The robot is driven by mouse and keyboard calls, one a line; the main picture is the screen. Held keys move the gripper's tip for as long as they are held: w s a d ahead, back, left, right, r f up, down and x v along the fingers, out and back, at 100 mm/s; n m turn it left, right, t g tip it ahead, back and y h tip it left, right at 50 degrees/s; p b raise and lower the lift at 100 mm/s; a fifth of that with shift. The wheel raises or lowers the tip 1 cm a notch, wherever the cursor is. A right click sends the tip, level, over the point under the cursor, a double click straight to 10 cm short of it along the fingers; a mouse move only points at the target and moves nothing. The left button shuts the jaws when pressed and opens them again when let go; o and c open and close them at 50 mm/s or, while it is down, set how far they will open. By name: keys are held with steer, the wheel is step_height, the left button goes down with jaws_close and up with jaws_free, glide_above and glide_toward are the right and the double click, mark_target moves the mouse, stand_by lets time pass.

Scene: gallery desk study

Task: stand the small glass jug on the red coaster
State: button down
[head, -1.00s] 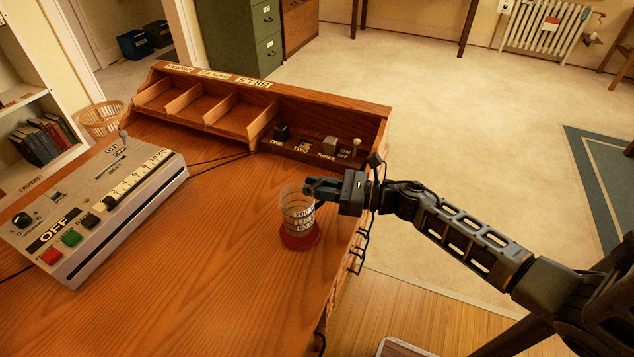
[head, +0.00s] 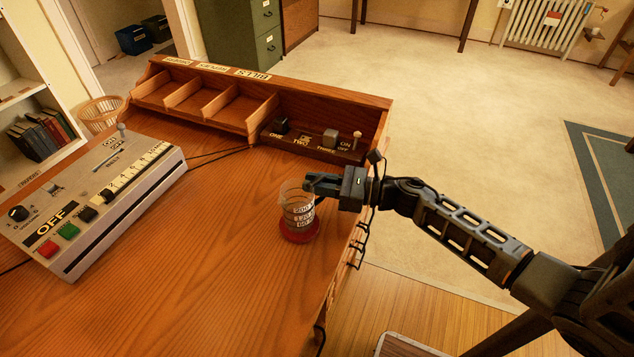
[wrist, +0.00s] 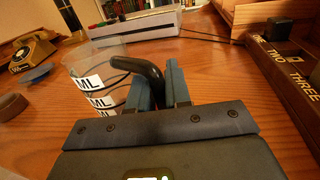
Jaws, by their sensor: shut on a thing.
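The small glass jug (head: 296,207) is clear, with white label bands and a black handle, and looks upright. The red coaster (head: 300,236) lies on the desk near its right edge. The jug's base appears on or just above the coaster; I cannot tell if they touch. My gripper (head: 310,185) is at the jug's right side. In the wrist view, the jug (wrist: 88,65) is at the left, and my gripper (wrist: 157,90) is shut on its black handle (wrist: 140,68). The coaster is not visible there.
A grey control panel (head: 120,190) stands on the desk's left. A wooden rack (head: 215,105) with a switch tray (head: 310,147) lines the far edge. Bare desk (head: 210,240) lies left of the jug. The wrist view shows a yellow telephone (wrist: 32,52) at the far left.

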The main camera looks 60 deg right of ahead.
steer(key=shift+f, duration=0.25)
steer(key=c, duration=1)
jaws_free()
steer(key=shift+s, duration=0.1)
steer(key=shift+b+v, duration=1.6)
steer(key=shift+v, duration=2.3)
steer(key=shift+d, duration=0.1)
